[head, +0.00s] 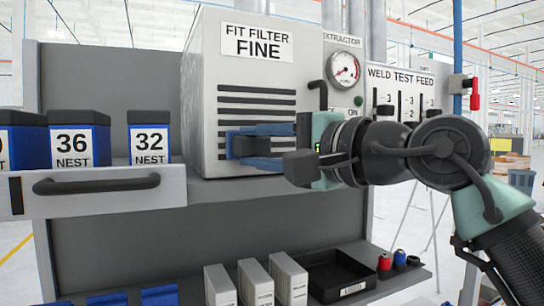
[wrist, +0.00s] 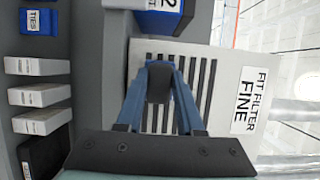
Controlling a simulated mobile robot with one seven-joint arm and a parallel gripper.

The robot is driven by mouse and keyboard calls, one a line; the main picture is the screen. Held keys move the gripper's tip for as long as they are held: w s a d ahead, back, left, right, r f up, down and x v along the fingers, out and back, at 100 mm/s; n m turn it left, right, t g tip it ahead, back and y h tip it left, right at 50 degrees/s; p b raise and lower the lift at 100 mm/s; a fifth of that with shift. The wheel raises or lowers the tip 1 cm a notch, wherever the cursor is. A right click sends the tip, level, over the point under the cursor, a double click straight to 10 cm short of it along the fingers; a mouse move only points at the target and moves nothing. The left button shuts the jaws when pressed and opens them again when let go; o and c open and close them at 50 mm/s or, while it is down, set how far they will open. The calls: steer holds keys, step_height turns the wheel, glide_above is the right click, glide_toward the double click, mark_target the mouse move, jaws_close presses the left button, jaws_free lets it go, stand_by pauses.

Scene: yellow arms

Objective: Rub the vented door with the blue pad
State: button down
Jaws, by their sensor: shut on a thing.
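The vented door (head: 210,105) is the pale slotted front of the filter box labelled "FIT FILTER FINE", left of centre in the head view. It also shows behind my fingers in the wrist view (wrist: 218,65). My gripper (head: 240,146) has blue fingers and is shut on a small dark bluish block, the blue pad (head: 246,147). The pad also shows between the fingertips in the wrist view (wrist: 159,85). The fingertips are in front of the lower slots. I cannot tell whether the pad touches the door. The fingers hide part of the slots.
A drawer with a dark handle (head: 97,184) juts out at left, holding blue bins (head: 80,146). A lower shelf holds white boxes (head: 255,282) and a black tray (head: 338,272). A gauge (head: 343,68) and the weld test panel (head: 400,85) stand right of the door.

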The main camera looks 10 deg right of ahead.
steer(key=shift+s+a+f+b, duration=0.1)
steer(key=shift+s+a+b, duration=0.05)
steer(key=shift+a+b, duration=0.25)
steer(key=shift+s+a+f+b, duration=0.15)
steer(key=shift+a+b, duration=0.15)
steer(key=shift+a, duration=0.2)
steer(key=shift+s+a+r+b, duration=0.15)
steer(key=shift+a+b, duration=0.1)
steer(key=shift+a, duration=0.25)
steer(key=shift+s+a+r+b, duration=0.15)
steer(key=shift+a+b, duration=0.1)
steer(key=shift+a, duration=0.25)
steer(key=shift+s+d+f+b, duration=0.1)
steer(key=shift+s+d+b, duration=0.05)
steer(key=shift+s+b, duration=0.25)
steer(key=shift+s+d+f+b, duration=0.1)
steer(key=shift+s+d+b, duration=0.05)
steer(key=shift+s+b, duration=0.2)
steer(key=shift+s+d+r+b, duration=0.1)
steer(key=shift+s+d+b, duration=0.2)
steer(key=shift+s, duration=0.4)
steer(key=shift+s+d+b, duration=0.15)
steer(key=shift+s+b, duration=0.15)
steer(key=shift+s, duration=0.4)
steer(key=shift+s+d+r+b, duration=0.1)
steer(key=shift+s+d+b, duration=0.2)
steer(key=shift+s, duration=0.4)
steer(key=s, duration=0.1)
steer(key=s+b, duration=0.1)
steer(key=shift+s+d, duration=0.4)
